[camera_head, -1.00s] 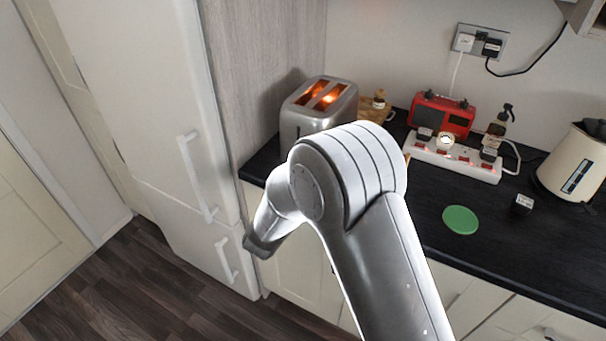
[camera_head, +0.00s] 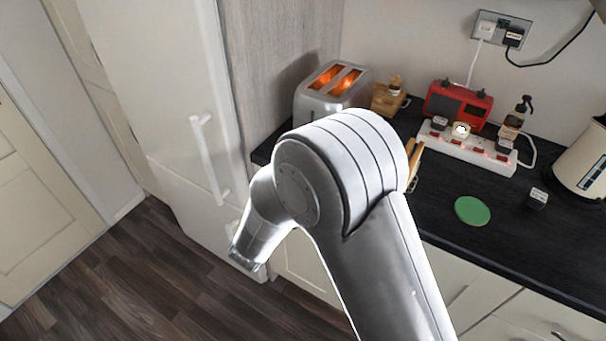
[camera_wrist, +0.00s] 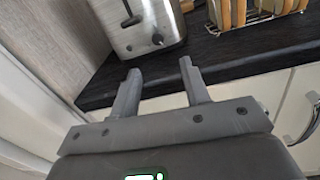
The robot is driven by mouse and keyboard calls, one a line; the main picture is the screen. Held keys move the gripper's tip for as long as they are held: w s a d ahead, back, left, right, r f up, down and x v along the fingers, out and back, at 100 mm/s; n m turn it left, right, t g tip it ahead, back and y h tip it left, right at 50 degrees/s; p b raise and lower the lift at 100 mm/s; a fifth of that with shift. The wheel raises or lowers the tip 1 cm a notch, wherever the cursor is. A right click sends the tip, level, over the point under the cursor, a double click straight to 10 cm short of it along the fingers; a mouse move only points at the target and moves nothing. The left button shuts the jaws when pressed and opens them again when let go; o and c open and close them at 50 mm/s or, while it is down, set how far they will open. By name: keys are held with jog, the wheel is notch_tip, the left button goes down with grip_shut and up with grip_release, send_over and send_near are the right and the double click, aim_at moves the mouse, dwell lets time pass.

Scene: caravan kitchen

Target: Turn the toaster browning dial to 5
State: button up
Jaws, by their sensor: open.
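The silver toaster (camera_head: 318,103) stands on the dark worktop at the back left, beside the wood-grain panel. Its two slots glow orange. In the wrist view the toaster (camera_wrist: 140,30) shows its front face with a dark lever and a small dark round dial (camera_wrist: 157,39) low on the right. The dial's numbers are too small to read. My gripper (camera_wrist: 157,66) is open and empty, its two fingers apart and pointing toward the worktop edge below the toaster. It does not touch the dial. In the head view my arm hides the toaster's lower front, and the fingers cannot be seen.
A rack with wooden slats (camera_wrist: 250,12) stands right of the toaster. A red radio (camera_head: 458,104), a white power strip (camera_head: 470,145), a green disc (camera_head: 472,210) and a cream kettle (camera_head: 585,160) are further right. The white fridge (camera_head: 170,80) stands left. The worktop edge (camera_wrist: 235,68) lies near my fingers.

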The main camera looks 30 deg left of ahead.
notch_tip(320, 180, up, 5)
jog(key=a+n+g+h, duration=0.2)
jog(key=n+g, duration=0.2)
jog(key=x, duration=1.1)
jog(key=shift+w+f, duration=0.1)
jog(key=shift+f, duration=0.05)
grip_shut()
